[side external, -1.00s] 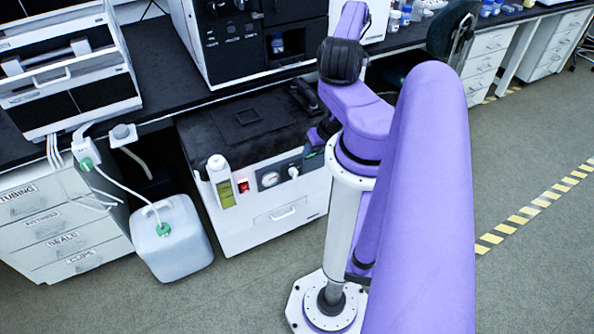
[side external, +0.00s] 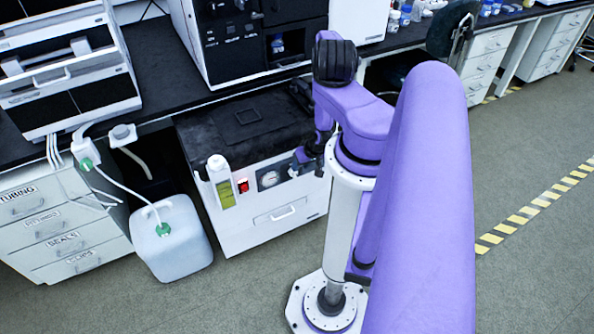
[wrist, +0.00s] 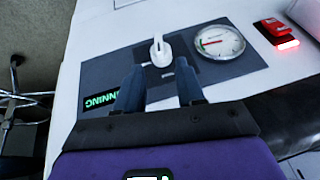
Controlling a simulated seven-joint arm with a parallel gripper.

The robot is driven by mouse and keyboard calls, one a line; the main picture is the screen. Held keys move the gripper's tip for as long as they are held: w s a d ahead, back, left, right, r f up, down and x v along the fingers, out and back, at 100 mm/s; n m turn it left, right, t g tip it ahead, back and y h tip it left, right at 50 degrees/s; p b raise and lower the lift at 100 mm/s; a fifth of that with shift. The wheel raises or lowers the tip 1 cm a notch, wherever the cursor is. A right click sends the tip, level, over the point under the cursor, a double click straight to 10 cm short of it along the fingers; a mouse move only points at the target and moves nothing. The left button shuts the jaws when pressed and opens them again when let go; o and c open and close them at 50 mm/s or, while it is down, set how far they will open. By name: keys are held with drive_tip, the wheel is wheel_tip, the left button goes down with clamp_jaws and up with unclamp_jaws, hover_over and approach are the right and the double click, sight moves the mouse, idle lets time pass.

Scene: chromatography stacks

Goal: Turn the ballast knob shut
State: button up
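The ballast knob is the small white knob (wrist: 160,52) on the grey front panel (wrist: 105,68) in the wrist view. Its narrow handle points toward the top of that picture. My gripper (wrist: 159,69) is open, with its two dark fingers apart and their tips just short of the knob in the picture, one toward each side. I cannot tell whether they touch it. In the side view my gripper (side external: 300,162) is at the right end of the white cabinet's panel, and the knob is largely hidden there.
A round gauge (wrist: 219,42) and a lit red switch (wrist: 276,31) are right of the knob in the wrist view. A green lit display (wrist: 101,99) is partly covered by a finger. In the side view, a bottle of yellow-green liquid (side external: 227,193) stands at the cabinet's (side external: 262,222) left.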

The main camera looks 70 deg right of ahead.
drive_tip(key=shift+x, duration=2.6)
drive_tip(key=c, duration=0.7)
